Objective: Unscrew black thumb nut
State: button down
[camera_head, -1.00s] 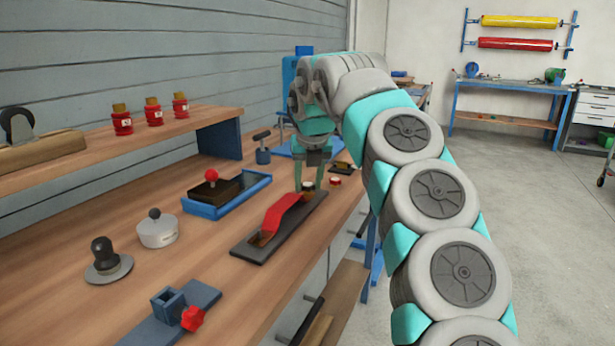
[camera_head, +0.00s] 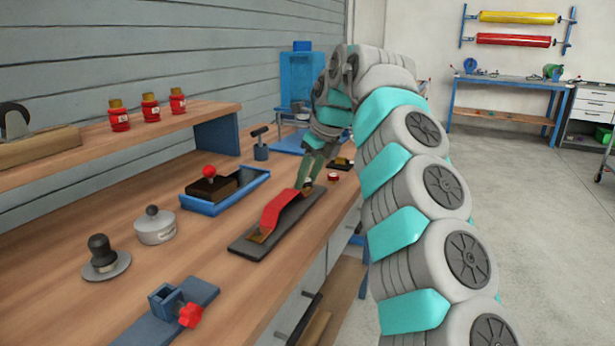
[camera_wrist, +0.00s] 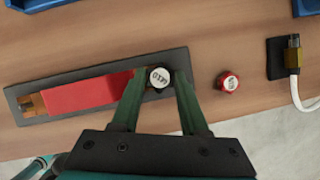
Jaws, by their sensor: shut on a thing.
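A small round nut (camera_wrist: 160,77) with a white lettered top and dark sides stands at the right end of a dark flat plate (camera_wrist: 30,93), in the wrist view. My gripper (camera_wrist: 162,80) has one finger on each side of it and is shut on it. In the head view my gripper (camera_head: 307,186) leans over the far end of the plate (camera_head: 243,247), and its fingers hide most of the nut. A red strip (camera_wrist: 90,94) lies along the plate, beside the left finger, with copper-coloured metal at its left end.
A red knob (camera_wrist: 228,82) with a white top stands just right of the plate. Further right are a black block (camera_wrist: 278,60) and a white cable (camera_wrist: 300,92). A blue tray (camera_head: 205,207) sits behind the plate. The bench's front edge is close.

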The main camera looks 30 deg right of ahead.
jog(key=shift+n+y, duration=0.3)
jog(key=shift+n, duration=0.3)
jog(key=shift+s+d+f, duration=0.1)
jog(key=shift+d, duration=0.05)
jog(key=shift+c, duration=2.3)
grip_release()
